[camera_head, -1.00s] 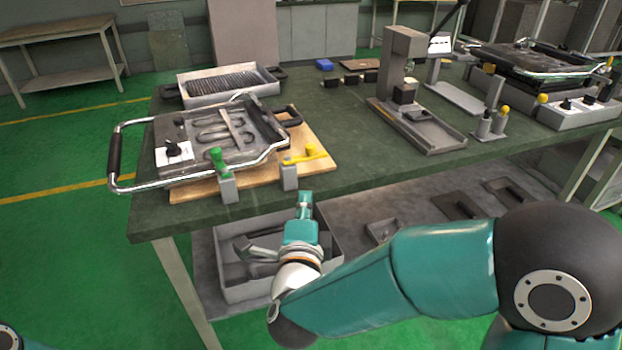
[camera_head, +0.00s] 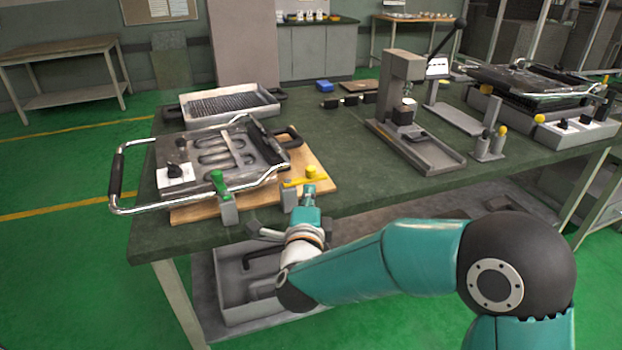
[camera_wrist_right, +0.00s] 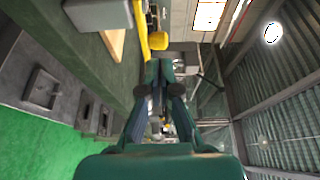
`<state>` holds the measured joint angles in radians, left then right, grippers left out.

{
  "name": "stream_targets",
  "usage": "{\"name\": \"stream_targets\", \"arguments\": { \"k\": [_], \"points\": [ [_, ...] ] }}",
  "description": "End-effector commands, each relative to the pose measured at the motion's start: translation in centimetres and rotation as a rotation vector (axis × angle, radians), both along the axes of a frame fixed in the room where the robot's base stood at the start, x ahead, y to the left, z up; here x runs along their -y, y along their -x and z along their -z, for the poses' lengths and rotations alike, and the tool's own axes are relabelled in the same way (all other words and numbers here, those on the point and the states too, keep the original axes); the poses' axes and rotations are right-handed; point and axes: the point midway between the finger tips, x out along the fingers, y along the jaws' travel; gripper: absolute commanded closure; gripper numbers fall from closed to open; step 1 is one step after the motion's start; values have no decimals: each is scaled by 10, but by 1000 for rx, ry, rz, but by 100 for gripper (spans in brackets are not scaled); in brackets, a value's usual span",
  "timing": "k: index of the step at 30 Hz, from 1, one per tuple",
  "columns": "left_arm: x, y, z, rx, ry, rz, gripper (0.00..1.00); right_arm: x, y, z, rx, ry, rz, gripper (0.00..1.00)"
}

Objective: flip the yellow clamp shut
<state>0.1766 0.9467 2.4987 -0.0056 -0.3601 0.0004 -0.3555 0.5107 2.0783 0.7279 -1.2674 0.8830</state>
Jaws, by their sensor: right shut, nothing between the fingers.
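The yellow clamp (camera_head: 304,180) stands at the front edge of the table, on a grey post (camera_head: 289,199). Its yellow arm lies roughly level, pointing right, with a round yellow knob (camera_head: 311,172) on top. My right gripper (camera_head: 309,190) is shut and empty, just below and in front of the arm's right part. Contact cannot be made out. In the right wrist view, the yellow arm (camera_wrist_right: 141,28) and knob (camera_wrist_right: 158,41) lie just beyond the closed fingertips (camera_wrist_right: 159,66). My left gripper is out of view.
A green clamp (camera_head: 220,184) stands left of the yellow one. Behind them, the heating element device (camera_head: 215,152) with chrome handles rests on a wooden board (camera_head: 325,176). A grey press (camera_head: 404,85) stands to the right. A grey bin (camera_head: 228,290) is on the shelf below.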

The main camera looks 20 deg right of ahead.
Motion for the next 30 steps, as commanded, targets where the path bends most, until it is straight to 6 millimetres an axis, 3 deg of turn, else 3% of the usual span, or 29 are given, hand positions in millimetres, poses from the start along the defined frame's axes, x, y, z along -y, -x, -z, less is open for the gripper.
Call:
{"name": "stream_targets", "arguments": {
  "k": [3, 10, 30],
  "points": [
    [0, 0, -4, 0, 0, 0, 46, 9, -21, -1, 0, 1, 3, 100],
    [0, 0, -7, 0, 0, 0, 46, 18, -44, 0, 0, 1, 2, 100],
    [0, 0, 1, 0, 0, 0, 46, 13, -51, 2, 2, 1, -37, 100]
  ]
}}
